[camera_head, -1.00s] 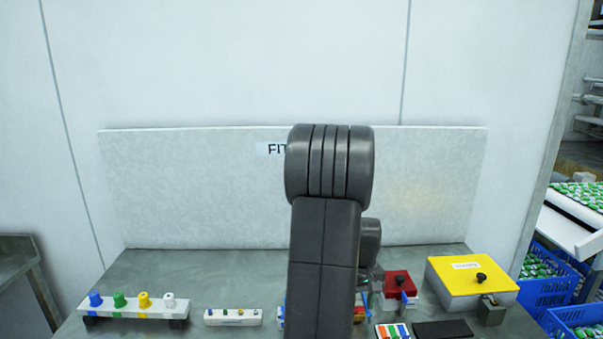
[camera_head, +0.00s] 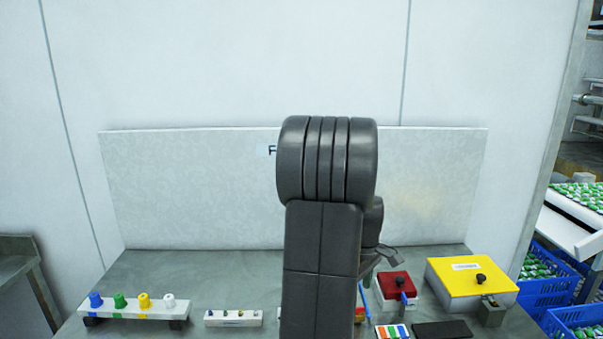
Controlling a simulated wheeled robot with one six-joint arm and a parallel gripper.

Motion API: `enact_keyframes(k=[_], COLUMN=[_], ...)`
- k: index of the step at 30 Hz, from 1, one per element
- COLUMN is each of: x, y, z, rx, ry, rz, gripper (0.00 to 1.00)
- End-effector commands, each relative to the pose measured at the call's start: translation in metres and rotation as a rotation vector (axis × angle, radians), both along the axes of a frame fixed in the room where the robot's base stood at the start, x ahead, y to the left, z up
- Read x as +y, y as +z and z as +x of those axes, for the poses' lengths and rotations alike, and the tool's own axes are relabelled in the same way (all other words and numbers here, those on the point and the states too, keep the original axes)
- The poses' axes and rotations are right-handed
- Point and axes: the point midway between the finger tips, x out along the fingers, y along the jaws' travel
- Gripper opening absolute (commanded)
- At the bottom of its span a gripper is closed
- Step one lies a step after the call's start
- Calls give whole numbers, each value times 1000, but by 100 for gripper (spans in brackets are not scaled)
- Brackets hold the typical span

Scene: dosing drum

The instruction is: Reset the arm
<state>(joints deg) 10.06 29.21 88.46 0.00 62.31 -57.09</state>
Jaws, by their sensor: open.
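My dark grey arm rises through the middle of the view, its thick rounded joint in front of the back panel. My gripper (camera_head: 379,258) shows only in part, past the right side of the arm and above the bench (camera_head: 222,272). It is open, and nothing is seen held in it. Most of the gripper is hidden behind my own arm.
On the bench stand a white rack with blue, green, yellow and white knobs (camera_head: 134,307), a small white strip (camera_head: 233,318), a red box (camera_head: 396,284) and a yellow box (camera_head: 470,276). A black pad (camera_head: 442,329) lies at front. Blue crates (camera_head: 545,290) stand right.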

Motion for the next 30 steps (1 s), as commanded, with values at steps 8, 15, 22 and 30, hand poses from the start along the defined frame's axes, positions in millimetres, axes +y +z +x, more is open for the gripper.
enact_keyframes(k=[8,15,22,30], x=[0,0,0,1], y=[47,61,62,61], z=[1,0,0,-2], rx=[-3,0,0,0], ry=[-1,-2,-2,-8], rz=[0,0,0,-1], gripper=[55,55,55,55])
